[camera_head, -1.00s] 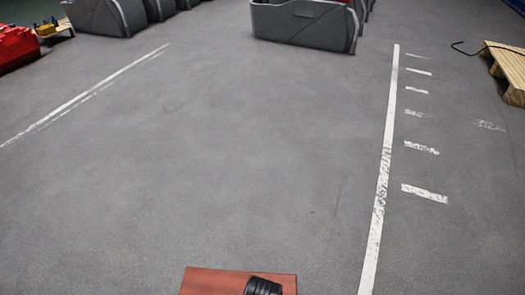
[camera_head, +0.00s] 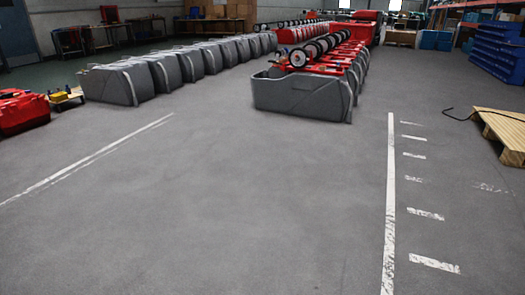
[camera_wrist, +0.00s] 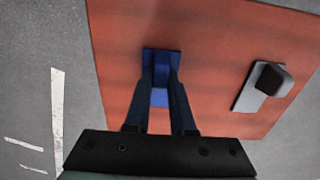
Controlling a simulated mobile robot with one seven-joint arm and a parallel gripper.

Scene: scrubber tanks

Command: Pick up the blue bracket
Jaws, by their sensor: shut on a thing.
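In the wrist view the blue bracket (camera_wrist: 149,60) sits between the two fingers of my gripper (camera_wrist: 162,84). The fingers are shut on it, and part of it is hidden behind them. Below it in the wrist view is a flat reddish-brown surface (camera_wrist: 210,40). I cannot tell whether the bracket touches that surface or is a little above it. Neither the bracket nor my gripper shows in the head view.
A grey bracket-like part with a dark block (camera_wrist: 243,98) lies right of the bracket on the reddish surface. In the head view, rows of grey tanks (camera_head: 300,97) stand at the back, and a wooden pallet (camera_head: 505,130) lies at right. The middle floor is clear.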

